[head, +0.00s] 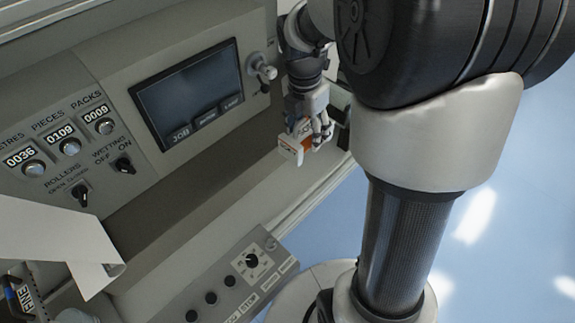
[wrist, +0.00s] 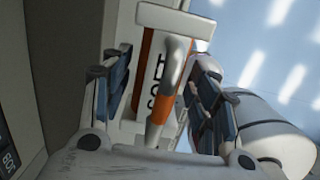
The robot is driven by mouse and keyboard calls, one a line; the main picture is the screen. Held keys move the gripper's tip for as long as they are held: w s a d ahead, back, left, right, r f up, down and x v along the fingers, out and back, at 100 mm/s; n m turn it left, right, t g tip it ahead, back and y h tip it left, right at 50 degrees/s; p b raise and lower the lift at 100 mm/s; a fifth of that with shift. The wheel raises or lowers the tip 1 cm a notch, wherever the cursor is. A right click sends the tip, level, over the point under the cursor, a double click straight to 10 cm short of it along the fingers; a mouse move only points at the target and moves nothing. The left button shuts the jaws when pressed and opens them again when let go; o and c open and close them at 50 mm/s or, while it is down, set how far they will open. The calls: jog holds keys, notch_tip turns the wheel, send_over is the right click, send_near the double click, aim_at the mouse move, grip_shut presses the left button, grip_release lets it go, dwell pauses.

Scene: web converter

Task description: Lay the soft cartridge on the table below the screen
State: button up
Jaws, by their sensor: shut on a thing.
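The soft cartridge (head: 292,146) is a white and orange block with a pale handle, held at the right end of the machine front. In the wrist view the cartridge (wrist: 150,72) shows dark lettering, partly covered by the handle, and stands between the finger pads. My gripper (head: 312,134) is shut on it; the gripper (wrist: 155,95) also shows in the wrist view. The screen (head: 190,92) is dark and lies to the left of the cartridge. The table below the screen (head: 212,208) is a long grey ledge. I cannot tell how high the cartridge is above it.
A panel of counters and knobs (head: 70,147) is left of the screen. A knob (head: 262,72) sticks out at the screen's right. A small control box (head: 228,285) stands in front of the ledge. A white sheet (head: 50,238) curls at the left. The ledge's middle looks clear.

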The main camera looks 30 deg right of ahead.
notch_tip(320, 180, down, 20)
jog(key=b, duration=0.6)
jog(key=shift+b, duration=0.35)
jog(key=shift+r, duration=0.1)
jog(key=shift+s, duration=0.1)
jog(key=o, duration=1.4)
jog(key=shift+o, duration=0.2)
